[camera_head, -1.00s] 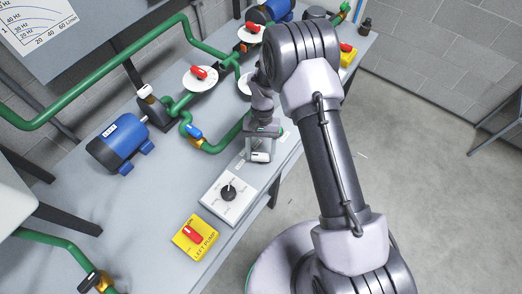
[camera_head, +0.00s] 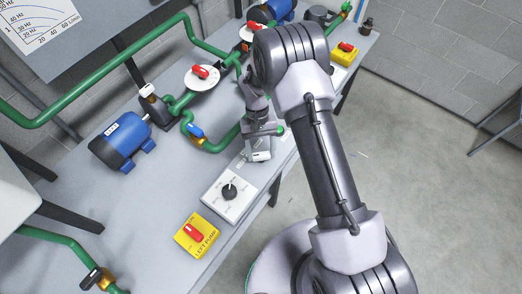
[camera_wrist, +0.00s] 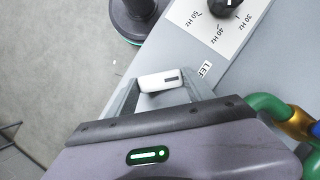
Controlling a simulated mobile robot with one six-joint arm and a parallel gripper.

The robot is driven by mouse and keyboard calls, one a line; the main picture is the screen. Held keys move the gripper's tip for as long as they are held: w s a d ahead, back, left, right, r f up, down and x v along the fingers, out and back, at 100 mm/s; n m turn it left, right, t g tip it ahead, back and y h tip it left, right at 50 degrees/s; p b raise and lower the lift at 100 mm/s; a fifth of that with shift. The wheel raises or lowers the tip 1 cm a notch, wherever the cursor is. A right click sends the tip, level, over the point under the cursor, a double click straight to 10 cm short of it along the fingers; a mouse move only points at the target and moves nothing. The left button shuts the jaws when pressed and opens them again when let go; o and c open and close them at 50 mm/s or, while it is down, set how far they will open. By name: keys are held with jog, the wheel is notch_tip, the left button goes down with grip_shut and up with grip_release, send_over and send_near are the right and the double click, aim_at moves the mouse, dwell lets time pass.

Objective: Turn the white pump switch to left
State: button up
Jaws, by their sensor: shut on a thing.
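The white pump switch (camera_wrist: 161,81) is a small white bar with a dark mark near one end. In the wrist view it lies between the two fingers of my gripper (camera_wrist: 160,90), slightly tilted. In the head view the switch (camera_head: 261,156) shows just below my gripper (camera_head: 262,146), near the front edge of the grey bench. My gripper is shut on the switch, with one finger at each end of the bar. The switch's base is mostly hidden by the fingers.
A white dial plate with a black knob (camera_head: 229,191) is close by on the bench (camera_head: 160,205). Green pipes and a blue motor (camera_head: 121,141) stand to the left. Open floor lies right.

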jog(key=o, duration=1.4)
jog(key=shift+c, duration=0.2)
jog(key=shift+r, duration=0.1)
jog(key=d+p+v, duration=0.1)
jog(key=p+v, duration=0.3)
jog(key=v, duration=1.3)
jog(key=shift+a+r, duration=0.2)
jog(key=shift+a, duration=0.3)
